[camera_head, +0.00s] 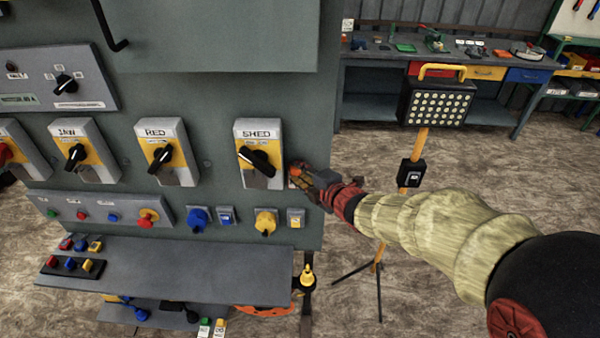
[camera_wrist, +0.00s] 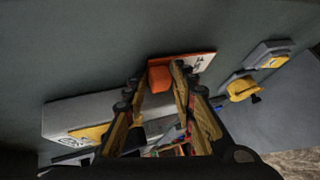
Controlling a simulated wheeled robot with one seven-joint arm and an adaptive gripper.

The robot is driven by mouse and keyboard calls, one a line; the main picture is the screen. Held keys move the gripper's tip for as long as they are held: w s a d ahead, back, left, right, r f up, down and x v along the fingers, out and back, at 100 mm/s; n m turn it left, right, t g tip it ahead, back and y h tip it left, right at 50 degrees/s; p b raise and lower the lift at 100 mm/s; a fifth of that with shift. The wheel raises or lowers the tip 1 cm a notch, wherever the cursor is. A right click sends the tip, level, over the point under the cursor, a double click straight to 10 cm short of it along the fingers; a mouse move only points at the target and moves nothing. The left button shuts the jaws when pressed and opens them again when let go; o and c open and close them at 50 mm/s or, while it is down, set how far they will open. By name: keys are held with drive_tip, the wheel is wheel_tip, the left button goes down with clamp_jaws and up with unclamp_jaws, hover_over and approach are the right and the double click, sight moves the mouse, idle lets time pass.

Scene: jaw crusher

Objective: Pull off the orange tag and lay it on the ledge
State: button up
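The orange tag (camera_wrist: 198,62), with a white printed part, lies against the grey-green cabinet face in the wrist view. An orange block (camera_wrist: 160,79) stands out from it. My gripper (camera_wrist: 160,77) has its two fingers on either side of this block, with the tips close to it; contact is not clear. In the head view my gripper (camera_head: 301,178) is at the cabinet's right side, just right of the SHED switch (camera_head: 258,153), and hides most of the tag. The grey ledge (camera_head: 170,270) sticks out below the cabinet's button row, lower left of my gripper.
Small coloured button boxes (camera_head: 75,265) sit on the ledge's left end; its middle and right are clear. Yellow (camera_head: 265,222) and blue (camera_head: 199,219) knobs project above it. A work lamp on a tripod (camera_head: 436,101) stands right of the cabinet, behind my arm.

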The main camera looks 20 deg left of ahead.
drive_tip(key=c, duration=0.5)
clamp_jaws()
drive_tip(key=shift+s+d+b, duration=0.2)
drive_tip(key=shift+s+b, duration=0.15)
drive_tip(key=shift+s, duration=0.45)
drive_tip(key=shift+s+d+b, duration=0.2)
drive_tip(key=shift+s+b, duration=0.1)
drive_tip(key=shift+s, duration=0.55)
drive_tip(key=shift+s+d+b, duration=0.2)
drive_tip(key=shift+s+b, duration=0.15)
drive_tip(key=shift+s, duration=0.45)
